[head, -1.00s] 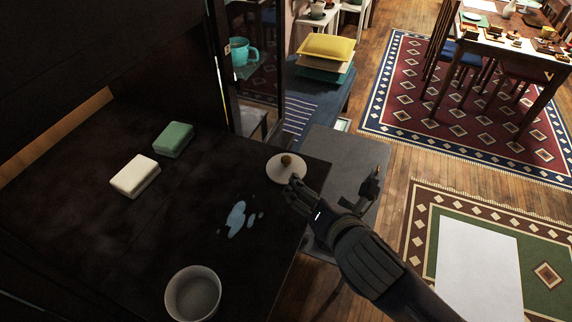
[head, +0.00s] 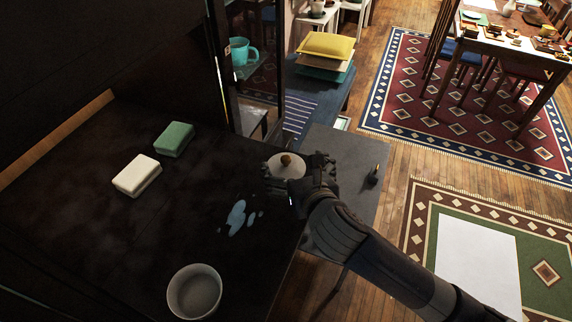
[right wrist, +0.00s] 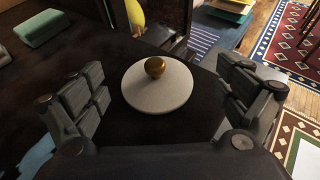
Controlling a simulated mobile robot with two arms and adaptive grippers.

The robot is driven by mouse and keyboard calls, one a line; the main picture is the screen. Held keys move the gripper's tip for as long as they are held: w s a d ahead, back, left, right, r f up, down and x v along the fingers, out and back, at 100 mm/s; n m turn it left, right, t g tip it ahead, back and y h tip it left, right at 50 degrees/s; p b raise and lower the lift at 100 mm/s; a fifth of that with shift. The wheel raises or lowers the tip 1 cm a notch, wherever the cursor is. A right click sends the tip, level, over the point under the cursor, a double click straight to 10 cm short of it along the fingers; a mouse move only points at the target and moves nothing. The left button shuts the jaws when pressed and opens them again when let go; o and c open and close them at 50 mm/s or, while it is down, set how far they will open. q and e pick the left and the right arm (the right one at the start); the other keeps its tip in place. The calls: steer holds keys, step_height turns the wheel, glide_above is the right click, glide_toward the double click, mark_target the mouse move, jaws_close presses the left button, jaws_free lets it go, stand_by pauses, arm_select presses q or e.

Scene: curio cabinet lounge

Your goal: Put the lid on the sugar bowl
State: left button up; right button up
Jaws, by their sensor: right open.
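The lid (head: 284,172) is a pale round disc with a brown-gold knob, lying at the right edge of the dark tabletop. My right gripper (head: 291,179) is at the lid, open. In the right wrist view the lid (right wrist: 157,88) lies between the two spread fingers of the gripper (right wrist: 160,98), with a gap on both sides. The sugar bowl (head: 194,293) is a pale, open, round bowl at the front of the tabletop. It is upright with no lid on it. My left gripper is not in view.
A white sponge-like block (head: 137,176) and a green one (head: 174,139) lie at the back of the dark tabletop (head: 90,240). A light blue spill (head: 237,217) lies between lid and bowl. A grey surface (head: 345,160) adjoins on the right.

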mark_target(288, 163)
steer(key=shift+a+p+x, duration=0.15)
steer(key=shift+p+x, duration=0.15)
steer(key=shift+x, duration=0.85)
steer(key=shift+a+p+x, duration=0.1)
steer(key=shift+p+x, duration=0.15)
steer(key=shift+x, duration=0.9)
steer(key=shift+s+f, duration=0.1)
steer(key=shift+s, duration=0.05)
